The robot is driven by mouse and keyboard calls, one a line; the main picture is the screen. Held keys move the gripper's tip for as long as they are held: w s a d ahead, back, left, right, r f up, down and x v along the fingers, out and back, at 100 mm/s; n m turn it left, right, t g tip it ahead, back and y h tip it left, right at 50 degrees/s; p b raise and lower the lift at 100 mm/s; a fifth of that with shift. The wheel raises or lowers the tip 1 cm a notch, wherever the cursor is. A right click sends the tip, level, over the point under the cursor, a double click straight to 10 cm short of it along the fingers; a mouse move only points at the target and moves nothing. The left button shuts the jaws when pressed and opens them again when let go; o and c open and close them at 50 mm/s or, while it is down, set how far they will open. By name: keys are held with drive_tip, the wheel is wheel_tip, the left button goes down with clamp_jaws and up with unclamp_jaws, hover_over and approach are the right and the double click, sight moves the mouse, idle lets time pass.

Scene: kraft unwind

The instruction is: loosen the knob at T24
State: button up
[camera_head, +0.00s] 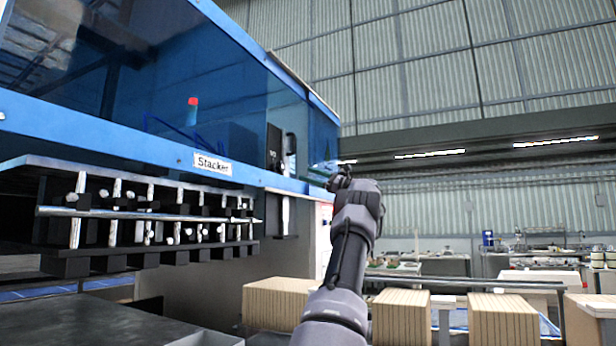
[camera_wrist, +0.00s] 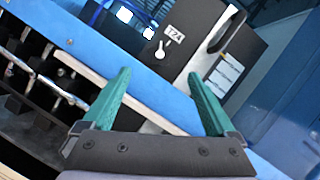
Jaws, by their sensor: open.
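The T24 tag (camera_wrist: 174,35) is a small white label on a dark panel (camera_wrist: 192,24) in the upper middle of the wrist view. Just below it is a small white knob-like piece (camera_wrist: 160,49). The dark panel also shows on the blue machine in the head view (camera_head: 274,147), where the tag is too small to read. My gripper (camera_wrist: 159,75) is open and empty, its two green fingers spread wide. The knob appears beyond the fingertips, between their lines and apart from them. In the head view my gripper (camera_head: 341,178) is raised right of the panel.
The blue machine marked Stacker (camera_head: 212,165) fills the left, with a row of metal bars (camera_head: 150,212) below it. A black handle (camera_wrist: 228,32) stands right of the tag. Stacks of brown board (camera_head: 400,316) stand low at the right. Open air surrounds my arm's right side.

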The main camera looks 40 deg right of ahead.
sight(283, 168)
drive_tip(key=w+a+r+m+t+h, duration=0.1)
drive_tip(key=w+a+m, duration=0.1)
drive_tip(key=w+m, duration=0.1)
drive_tip(key=w+a+r+m+t+h, duration=0.1)
drive_tip(key=w+a+m, duration=0.1)
drive_tip(key=w+m, duration=0.1)
drive_tip(key=w+a+r+m+t+h, duration=0.1)
drive_tip(key=w+a+m+h, duration=0.1)
drive_tip(key=w+m, duration=0.1)
drive_tip(key=shift+w+a+r+m, duration=0.2)
drive_tip(key=shift+w+m, duration=0.2)
drive_tip(key=shift+m, duration=0.2)
drive_tip(key=c, duration=1.4)
drive_tip(key=n+y, duration=0.1)
drive_tip(key=n, duration=0.2)
drive_tip(key=shift+d+f+g, duration=0.1)
drive_tip(key=shift+g, duration=0.2)
drive_tip(key=shift+n+g+y, duration=0.6)
drive_tip(key=shift+n+y, duration=0.3)
drive_tip(key=shift+n, duration=1)
